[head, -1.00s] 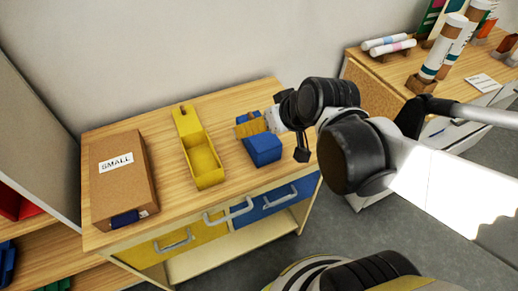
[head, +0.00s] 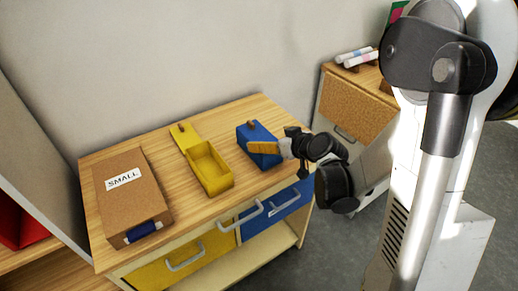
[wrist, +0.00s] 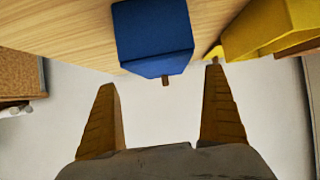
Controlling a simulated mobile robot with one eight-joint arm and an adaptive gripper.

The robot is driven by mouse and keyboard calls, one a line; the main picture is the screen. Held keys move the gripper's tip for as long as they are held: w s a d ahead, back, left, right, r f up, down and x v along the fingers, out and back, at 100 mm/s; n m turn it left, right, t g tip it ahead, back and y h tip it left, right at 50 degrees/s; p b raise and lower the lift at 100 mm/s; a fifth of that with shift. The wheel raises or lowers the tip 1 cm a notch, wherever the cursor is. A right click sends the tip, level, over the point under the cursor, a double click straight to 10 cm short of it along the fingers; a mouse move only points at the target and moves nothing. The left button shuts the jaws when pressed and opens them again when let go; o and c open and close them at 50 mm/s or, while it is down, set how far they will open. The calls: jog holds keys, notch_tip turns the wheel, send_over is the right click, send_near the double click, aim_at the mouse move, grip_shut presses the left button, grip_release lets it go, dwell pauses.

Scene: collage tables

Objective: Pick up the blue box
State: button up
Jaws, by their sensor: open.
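The blue box (head: 256,134) is a closed block with a small brown knob, on the right part of the wooden tabletop. In the wrist view the blue box (wrist: 153,30) is ahead of my gripper, its knob end towards me. My gripper (head: 252,147) has tan fingers and is at the box's front right side in the head view, where a finger hides part of it. In the wrist view my gripper (wrist: 160,79) is open, with empty space between the fingers and the box beyond the fingertips. Contact cannot be told.
An open yellow box (head: 208,168) stands left of the blue one; it also shows in the wrist view (wrist: 265,28). A brown carton (head: 130,195) marked SMALL lies at the left. The wooden tabletop (head: 180,215) sits above yellow and blue drawers. A wall is behind.

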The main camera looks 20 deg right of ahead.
aim_at(259, 136)
jog(key=b+x, duration=0.2)
jog(key=x, duration=0.4)
jog(key=shift+w+a, duration=0.15)
jog(key=shift+a, duration=0.1)
jog(key=c, duration=1.5)
